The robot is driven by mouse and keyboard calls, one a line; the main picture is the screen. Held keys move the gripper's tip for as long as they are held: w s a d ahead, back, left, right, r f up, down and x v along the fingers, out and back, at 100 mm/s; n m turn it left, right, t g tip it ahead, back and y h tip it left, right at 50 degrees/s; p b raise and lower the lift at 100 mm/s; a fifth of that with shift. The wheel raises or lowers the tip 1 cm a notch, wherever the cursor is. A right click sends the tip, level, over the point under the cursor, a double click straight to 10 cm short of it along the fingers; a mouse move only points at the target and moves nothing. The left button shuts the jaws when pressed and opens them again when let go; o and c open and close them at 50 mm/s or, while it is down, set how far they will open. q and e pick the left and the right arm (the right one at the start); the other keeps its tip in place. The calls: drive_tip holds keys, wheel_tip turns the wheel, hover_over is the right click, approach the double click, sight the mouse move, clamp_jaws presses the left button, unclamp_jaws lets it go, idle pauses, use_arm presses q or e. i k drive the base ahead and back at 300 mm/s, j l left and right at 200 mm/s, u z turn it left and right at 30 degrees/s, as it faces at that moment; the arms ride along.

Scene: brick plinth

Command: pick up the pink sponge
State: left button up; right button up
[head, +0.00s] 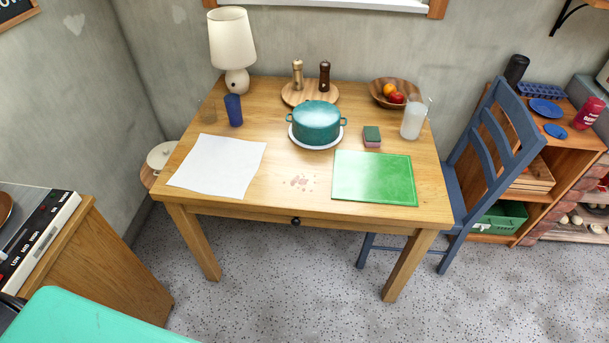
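A small sponge (372,137) lies on the wooden table (280,187), right of the teal pot (316,122) and just behind the green board (374,178). Its top is dark green, and a pinkish layer shows low on its front side. It seems to stand clear of the pot and the board. Neither of my grippers is in view.
A clear pitcher (412,120) stands right of the sponge, with a fruit bowl (380,99) behind. White paper (218,165), a blue cup (234,110) and a lamp (232,45) are on the left. A blue chair (488,150) stands against the table's right side.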

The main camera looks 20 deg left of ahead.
sight(372, 137)
drive_tip(key=i+j+u, duration=0.1)
drive_tip(key=i+u, duration=0.6)
drive_tip(key=i, duration=0.05)
